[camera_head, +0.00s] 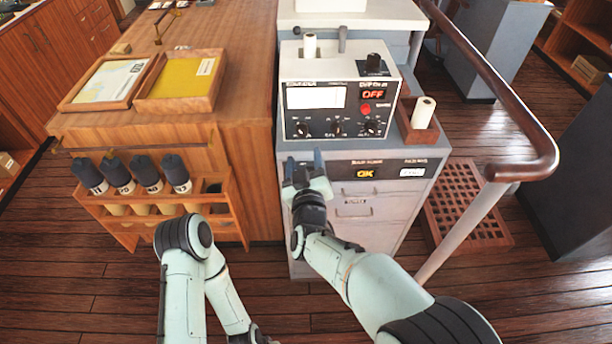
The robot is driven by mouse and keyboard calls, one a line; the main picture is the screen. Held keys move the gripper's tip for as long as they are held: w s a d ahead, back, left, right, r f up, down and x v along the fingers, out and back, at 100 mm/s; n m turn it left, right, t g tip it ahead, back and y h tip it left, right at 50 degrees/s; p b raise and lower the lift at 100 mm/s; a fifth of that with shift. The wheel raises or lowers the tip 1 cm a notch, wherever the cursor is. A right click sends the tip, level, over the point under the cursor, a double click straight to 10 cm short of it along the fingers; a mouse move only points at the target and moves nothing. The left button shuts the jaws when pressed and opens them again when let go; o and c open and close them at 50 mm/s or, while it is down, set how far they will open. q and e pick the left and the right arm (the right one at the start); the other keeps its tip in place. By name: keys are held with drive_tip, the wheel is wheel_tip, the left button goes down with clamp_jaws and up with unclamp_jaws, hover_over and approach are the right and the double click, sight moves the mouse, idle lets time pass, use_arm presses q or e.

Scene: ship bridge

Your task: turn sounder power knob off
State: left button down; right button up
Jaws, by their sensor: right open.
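The sounder (322,122) is a white-framed box with a dark front panel, standing on a grey cabinet. It has a white screen (315,97), a red-lit window reading OFF (373,94) and a red button (365,108). A row of dark knobs (338,129) runs along its lower front. The small labels are too blurred to tell which knob is power. My right gripper (304,165) is open and empty, its fingers pointing up, just below the sounder's lower left front. My left gripper is out of view.
A paper roll (422,112) stands in a wooden holder right of the sounder. A handrail (510,110) runs along the right. Left is a wooden counter with document trays (178,84) and a rack of several dark-capped bottles (147,172). A sign reads OK (365,173).

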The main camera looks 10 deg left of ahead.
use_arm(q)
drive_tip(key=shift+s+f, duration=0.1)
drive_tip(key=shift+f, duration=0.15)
use_arm(e)
drive_tip(key=v, duration=0.4)
